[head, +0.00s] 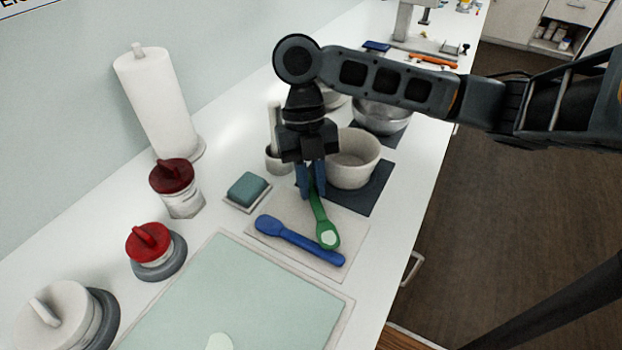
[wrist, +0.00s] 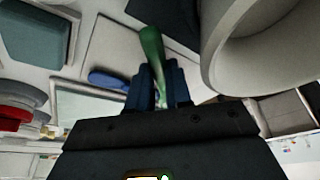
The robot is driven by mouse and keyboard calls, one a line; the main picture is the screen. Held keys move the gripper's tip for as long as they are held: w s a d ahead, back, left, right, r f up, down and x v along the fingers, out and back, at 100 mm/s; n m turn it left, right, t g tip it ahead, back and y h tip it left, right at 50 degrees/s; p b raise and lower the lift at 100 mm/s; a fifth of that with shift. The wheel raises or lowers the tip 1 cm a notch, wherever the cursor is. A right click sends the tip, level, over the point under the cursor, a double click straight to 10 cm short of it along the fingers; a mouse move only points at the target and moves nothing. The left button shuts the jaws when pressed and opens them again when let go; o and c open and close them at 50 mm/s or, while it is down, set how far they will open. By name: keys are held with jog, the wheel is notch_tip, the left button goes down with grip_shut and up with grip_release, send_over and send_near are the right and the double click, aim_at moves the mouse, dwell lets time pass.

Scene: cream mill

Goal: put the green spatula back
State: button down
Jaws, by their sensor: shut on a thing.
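The green spatula (head: 323,224) has a pale patch on its wide end, which points toward the front of the counter. My gripper (head: 311,192) points down with its blue fingers shut on the spatula's green handle. In the wrist view the green spatula (wrist: 153,48) runs between the fingers (wrist: 158,88). The spatula is over a pale square mat (head: 345,232); I cannot tell whether it touches the mat. A blue spatula (head: 298,241) lies on the same mat, just left of and below the green one.
A cream bowl (head: 353,170) stands on a dark mat close to the right of my gripper. A teal sponge (head: 247,188) sits on a small tray to the left. Red-lidded jars (head: 180,190) and a paper towel roll (head: 155,100) stand along the wall. A green board (head: 235,300) lies in front.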

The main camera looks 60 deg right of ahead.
jog(key=shift+w+d+f+b, duration=0.1)
jog(key=shift+f+b, duration=0.85)
jog(key=shift+b, duration=0.05)
dwell(0.3)
jog(key=c, duration=1)
grip_release()
jog(key=shift+o, duration=0.2)
jog(key=shift+r, duration=0.1)
jog(key=shift+b+v, duration=0.3)
jog(key=shift+v, duration=3.55)
